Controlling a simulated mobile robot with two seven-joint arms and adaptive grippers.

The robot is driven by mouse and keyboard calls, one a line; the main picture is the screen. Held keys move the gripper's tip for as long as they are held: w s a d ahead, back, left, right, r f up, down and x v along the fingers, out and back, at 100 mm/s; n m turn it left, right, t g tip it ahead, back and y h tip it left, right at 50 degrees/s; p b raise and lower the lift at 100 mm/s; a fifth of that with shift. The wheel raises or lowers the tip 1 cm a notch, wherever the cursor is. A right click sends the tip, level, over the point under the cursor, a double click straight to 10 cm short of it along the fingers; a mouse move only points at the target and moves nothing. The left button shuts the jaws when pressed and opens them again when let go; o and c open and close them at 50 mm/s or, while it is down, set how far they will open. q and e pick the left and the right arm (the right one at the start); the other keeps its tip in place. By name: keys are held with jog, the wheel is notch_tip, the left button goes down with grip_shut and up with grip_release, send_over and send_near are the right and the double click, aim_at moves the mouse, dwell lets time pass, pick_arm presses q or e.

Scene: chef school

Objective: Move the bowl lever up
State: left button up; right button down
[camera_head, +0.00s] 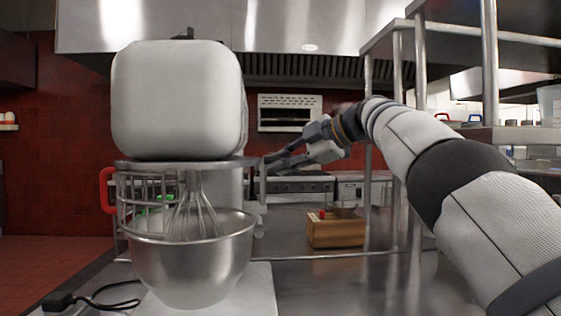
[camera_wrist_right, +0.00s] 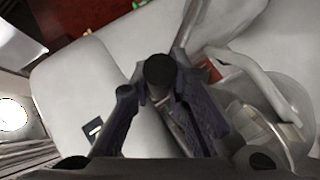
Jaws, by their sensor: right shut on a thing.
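A large white stand mixer (camera_head: 178,100) stands at the left of the head view, with a steel bowl (camera_head: 190,262) under its whisk (camera_head: 195,208). My right gripper (camera_head: 272,164) reaches in from the right to the mixer's right side, just below the head. In the right wrist view my right gripper (camera_wrist_right: 165,95) is shut on the bowl lever, whose black knob (camera_wrist_right: 160,70) shows between the fingers. The mixer's white body (camera_wrist_right: 85,85) lies behind it. The lever's exact angle is hard to tell. My left gripper is not in view.
A wire guard (camera_head: 150,195) with a red handle (camera_head: 106,190) hangs below the mixer head. A black cable (camera_head: 95,300) lies at the front left of the steel counter. A wooden box (camera_head: 336,230) stands further back. Steel shelving posts (camera_head: 416,100) rise behind my right arm.

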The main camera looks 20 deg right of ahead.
jog(key=shift+r, duration=0.35)
jog(key=c, duration=1.6)
grip_release()
jog(key=shift+o, duration=0.3)
jog(key=shift+w+f, duration=0.1)
jog(key=v, duration=1.2)
